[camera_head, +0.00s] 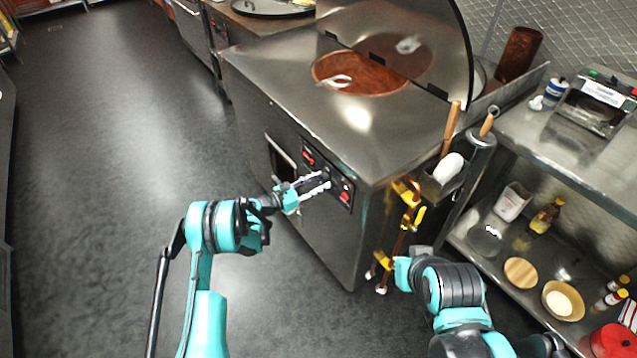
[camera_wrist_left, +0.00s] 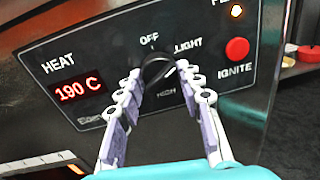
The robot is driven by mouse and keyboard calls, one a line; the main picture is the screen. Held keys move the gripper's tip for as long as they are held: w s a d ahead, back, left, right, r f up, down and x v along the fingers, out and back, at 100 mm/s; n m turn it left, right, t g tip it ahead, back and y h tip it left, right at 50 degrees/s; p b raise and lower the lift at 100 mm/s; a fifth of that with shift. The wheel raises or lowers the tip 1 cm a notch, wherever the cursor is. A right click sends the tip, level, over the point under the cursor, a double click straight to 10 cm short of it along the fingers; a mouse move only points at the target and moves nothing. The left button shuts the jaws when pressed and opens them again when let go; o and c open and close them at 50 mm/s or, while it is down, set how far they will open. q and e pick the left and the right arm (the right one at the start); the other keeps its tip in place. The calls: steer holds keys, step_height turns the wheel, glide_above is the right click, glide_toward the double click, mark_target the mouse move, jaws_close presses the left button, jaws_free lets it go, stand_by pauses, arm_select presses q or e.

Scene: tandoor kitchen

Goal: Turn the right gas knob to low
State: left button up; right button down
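The black gas knob (camera_wrist_left: 158,68) sits on the dark control panel (camera_wrist_left: 215,95) with OFF, LIGHT and HIGH marked around it. My left gripper (camera_wrist_left: 160,72) reaches the panel, one fingertip on each side of the knob. Its fingers are apart; whether they touch the knob is unclear. In the head view, the left gripper (camera_head: 322,181) is at the front of the steel tandoor (camera_head: 290,82), hiding much of the knob. The knob's pointer cannot be read clearly. My right gripper (camera_head: 402,273) is low by the gas pipes; its fingers are hard to make out.
Yellow valves (camera_head: 405,190) and pipes run down the tandoor's right side. A steel shelf unit (camera_head: 520,140) stands at right. The floor at left is clear.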

arm_select(q)
steer(key=shift+c, duration=0.4)
steer(key=m, duration=0.5)
steer(key=shift+w+r+m, duration=0.1)
steer(key=shift+m, duration=0.3)
steer(key=m, duration=0.5)
steer(key=shift+y, duration=0.4)
steer(key=shift+m, duration=0.4)
steer(key=o, duration=1.2)
steer(key=shift+c, duration=0.2)
steer(key=shift+a, duration=0.1)
steer(key=v, duration=1.1)
steer(key=shift+s+a, duration=0.3)
steer(key=shift+a, duration=0.05)
